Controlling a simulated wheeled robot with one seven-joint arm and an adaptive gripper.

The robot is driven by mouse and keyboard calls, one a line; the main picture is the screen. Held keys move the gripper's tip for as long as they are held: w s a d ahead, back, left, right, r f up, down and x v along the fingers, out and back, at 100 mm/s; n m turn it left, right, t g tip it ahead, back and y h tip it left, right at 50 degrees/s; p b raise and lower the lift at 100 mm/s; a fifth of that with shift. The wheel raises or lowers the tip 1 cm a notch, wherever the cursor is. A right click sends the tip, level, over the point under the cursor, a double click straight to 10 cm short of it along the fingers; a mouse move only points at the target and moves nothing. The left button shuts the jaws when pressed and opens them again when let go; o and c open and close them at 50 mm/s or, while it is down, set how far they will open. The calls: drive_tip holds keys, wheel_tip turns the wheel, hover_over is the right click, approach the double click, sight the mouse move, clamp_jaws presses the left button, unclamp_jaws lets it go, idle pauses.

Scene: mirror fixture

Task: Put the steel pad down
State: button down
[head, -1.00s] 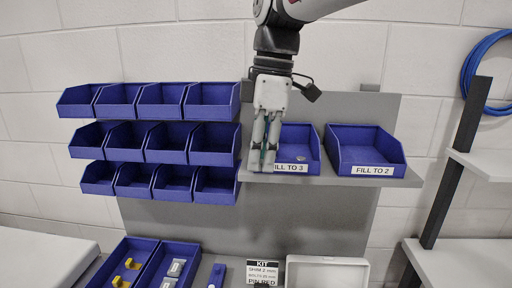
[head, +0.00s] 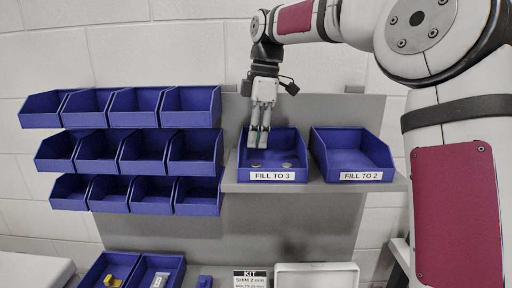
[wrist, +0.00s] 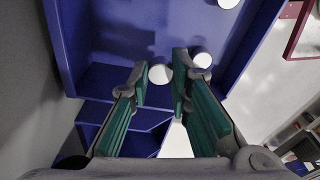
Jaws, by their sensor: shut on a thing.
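My gripper (head: 259,146) points down into the left part of the blue bin labelled FILL TO 3 (head: 273,177). In the wrist view, a round pale steel pad (wrist: 159,73) shows between the fingertips, and my gripper (wrist: 160,72) is shut on it. Two similar round pads lie in this bin, one below the fingers (head: 256,165) and one to the right (head: 287,165). In the wrist view one of them (wrist: 202,60) is right beside a finger. The held pad is hard to make out in the head view.
To the right stands an empty-looking blue bin labelled FILL TO 2 (head: 361,176) on the same grey shelf. Rows of blue bins (head: 137,149) hang at left.

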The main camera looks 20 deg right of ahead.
sight(256, 160)
drive_tip(key=shift+w+d+f, duration=0.15)
drive_tip(key=shift+w+d, duration=0.1)
drive_tip(key=shift+w, duration=0.2)
wheel_tip(256, 160, down, 3)
drive_tip(key=shift+s+r+p, duration=0.1)
drive_tip(key=shift+p, duration=0.6)
drive_tip(key=shift+f, duration=0.3)
drive_tip(key=shift+f, duration=0.1)
drive_tip(key=c, duration=1.5)
unclamp_jaws()
drive_tip(key=shift+d+r+b, duration=0.25)
drive_tip(key=shift+r+b, duration=0.3)
drive_tip(key=shift+r, duration=1.5)
drive_tip(key=shift+d+r+b, duration=0.25)
drive_tip(key=shift+r+b, duration=0.25)
drive_tip(key=shift+r, duration=1.5)
drive_tip(key=shift+d+r+b, duration=0.25)
drive_tip(key=shift+r+b, duration=0.3)
drive_tip(key=shift+r, duration=1.5)
